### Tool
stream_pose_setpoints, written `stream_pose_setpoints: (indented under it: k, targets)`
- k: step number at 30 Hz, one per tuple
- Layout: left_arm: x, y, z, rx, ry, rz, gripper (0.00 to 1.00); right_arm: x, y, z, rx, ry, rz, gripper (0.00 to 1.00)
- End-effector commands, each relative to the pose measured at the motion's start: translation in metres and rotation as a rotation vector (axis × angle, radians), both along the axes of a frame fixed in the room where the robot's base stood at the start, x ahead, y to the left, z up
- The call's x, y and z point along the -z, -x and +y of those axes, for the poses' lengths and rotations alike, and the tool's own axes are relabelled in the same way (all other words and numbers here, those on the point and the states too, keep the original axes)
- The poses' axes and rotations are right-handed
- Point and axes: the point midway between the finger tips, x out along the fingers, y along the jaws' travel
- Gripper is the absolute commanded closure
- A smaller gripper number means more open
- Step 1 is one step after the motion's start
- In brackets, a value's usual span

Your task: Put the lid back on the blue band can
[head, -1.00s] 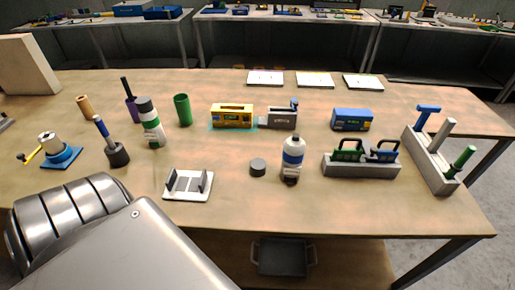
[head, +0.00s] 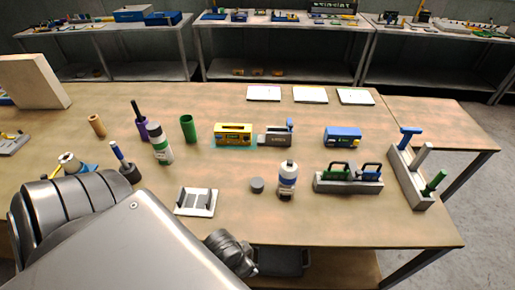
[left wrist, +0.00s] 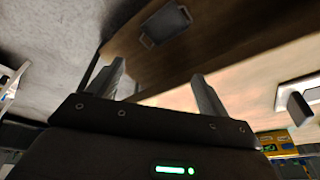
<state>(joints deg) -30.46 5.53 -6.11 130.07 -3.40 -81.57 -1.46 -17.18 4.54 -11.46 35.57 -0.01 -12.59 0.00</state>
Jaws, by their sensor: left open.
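The blue band can (head: 287,182), white with a blue band and a dark base, stands upright on the table right of centre in the head view. My right gripper is not in view.
A white plate with dark uprights (head: 195,201) lies left of the lid. A green band can (head: 160,144) and a green cup (head: 188,128) stand farther left. A grey rack (head: 348,183) is right of the can. A dark tray (head: 282,262) sits below the tabletop.

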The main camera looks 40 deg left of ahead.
Motion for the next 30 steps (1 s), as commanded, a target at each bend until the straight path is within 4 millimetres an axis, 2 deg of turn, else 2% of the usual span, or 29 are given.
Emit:
stream_pose_setpoints:
  k: [1,3,4,11,15,19,20,23,27,30]
  targets:
    - [-0.025,-0.003,-0.002,0.018,-0.003,-0.020,0.21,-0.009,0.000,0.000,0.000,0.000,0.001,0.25]
    - [-0.055,-0.018,-0.010,0.117,-0.027,-0.076,0.21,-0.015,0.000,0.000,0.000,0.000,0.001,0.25]
    - [-0.060,-0.028,-0.016,0.179,-0.045,-0.102,0.21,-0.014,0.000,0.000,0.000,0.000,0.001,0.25]
    - [-0.074,-0.083,-0.052,0.606,-0.187,-0.259,0.21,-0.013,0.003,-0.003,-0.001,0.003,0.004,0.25]
    - [-0.080,-0.111,-0.068,0.906,-0.315,-0.340,0.21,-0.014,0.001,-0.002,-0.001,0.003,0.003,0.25]
    - [-0.082,-0.138,-0.071,1.257,-0.495,-0.390,0.21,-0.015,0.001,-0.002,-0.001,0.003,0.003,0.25]
    - [-0.081,-0.144,-0.067,1.350,-0.549,-0.389,0.21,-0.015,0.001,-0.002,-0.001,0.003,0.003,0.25]
    - [-0.075,-0.163,-0.036,1.670,-0.734,-0.330,0.21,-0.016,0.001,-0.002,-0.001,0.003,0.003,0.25]
    - [-0.074,-0.181,0.033,2.002,-0.925,-0.143,0.21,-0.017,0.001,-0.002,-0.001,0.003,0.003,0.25]
    - [-0.080,-0.189,0.080,2.142,-0.998,0.000,0.21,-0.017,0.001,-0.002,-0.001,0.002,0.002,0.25]
